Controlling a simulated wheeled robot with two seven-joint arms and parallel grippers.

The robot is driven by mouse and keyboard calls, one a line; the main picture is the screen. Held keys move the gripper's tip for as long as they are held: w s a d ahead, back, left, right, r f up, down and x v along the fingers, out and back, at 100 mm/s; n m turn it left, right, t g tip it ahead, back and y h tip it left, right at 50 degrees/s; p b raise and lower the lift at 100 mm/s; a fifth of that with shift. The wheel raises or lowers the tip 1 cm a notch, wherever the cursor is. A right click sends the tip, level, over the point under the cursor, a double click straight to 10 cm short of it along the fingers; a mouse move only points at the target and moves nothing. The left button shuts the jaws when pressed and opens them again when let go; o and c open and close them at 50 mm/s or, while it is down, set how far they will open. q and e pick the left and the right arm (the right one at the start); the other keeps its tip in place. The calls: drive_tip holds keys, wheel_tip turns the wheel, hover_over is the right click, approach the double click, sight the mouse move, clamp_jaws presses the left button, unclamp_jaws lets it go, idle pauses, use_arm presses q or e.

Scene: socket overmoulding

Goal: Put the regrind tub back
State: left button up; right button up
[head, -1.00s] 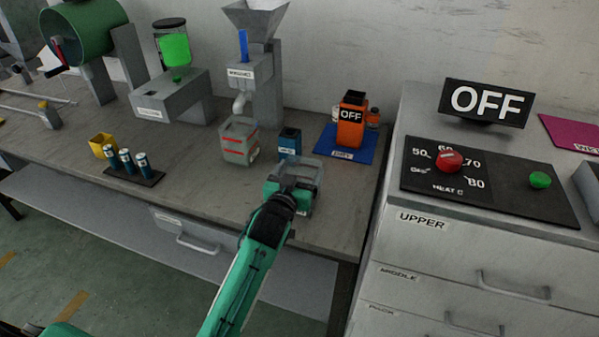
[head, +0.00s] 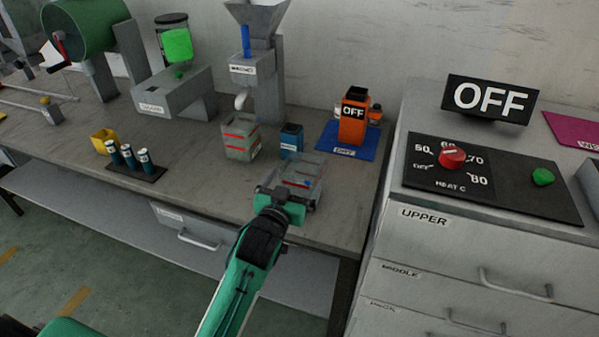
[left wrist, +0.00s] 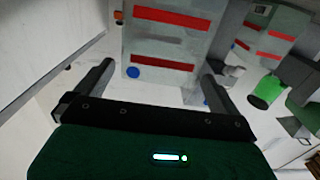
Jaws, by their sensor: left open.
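A clear tub (head: 308,169) stands near the front edge of the bench, left of the drawer cabinet. Red bands and a blue round mark show on this tub in the left wrist view (left wrist: 165,44). A second pale tub with red bands (head: 240,138) stands under the magnet hopper's spout, and also shows in the left wrist view (left wrist: 266,38). I cannot read a regrind label on either. My left gripper (head: 284,197) is open, just in front of the clear tub, its fingers (left wrist: 158,78) spread toward it. Contact with it cannot be told. My right gripper is out of view.
A small blue container (head: 291,141) stands behind the clear tub. An orange container marked OFF (head: 353,122) is on a blue mat (head: 331,147). A rack of blue cylinders (head: 138,172) and a yellow cup (head: 103,140) are at left. Bare bench (head: 205,185) lies between.

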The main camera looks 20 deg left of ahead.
use_arm(q)
drive_tip(key=s, duration=0.6)
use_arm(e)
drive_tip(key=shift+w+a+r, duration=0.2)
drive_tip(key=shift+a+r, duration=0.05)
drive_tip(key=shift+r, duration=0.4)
use_arm(q)
drive_tip(key=shift+a, duration=0.1)
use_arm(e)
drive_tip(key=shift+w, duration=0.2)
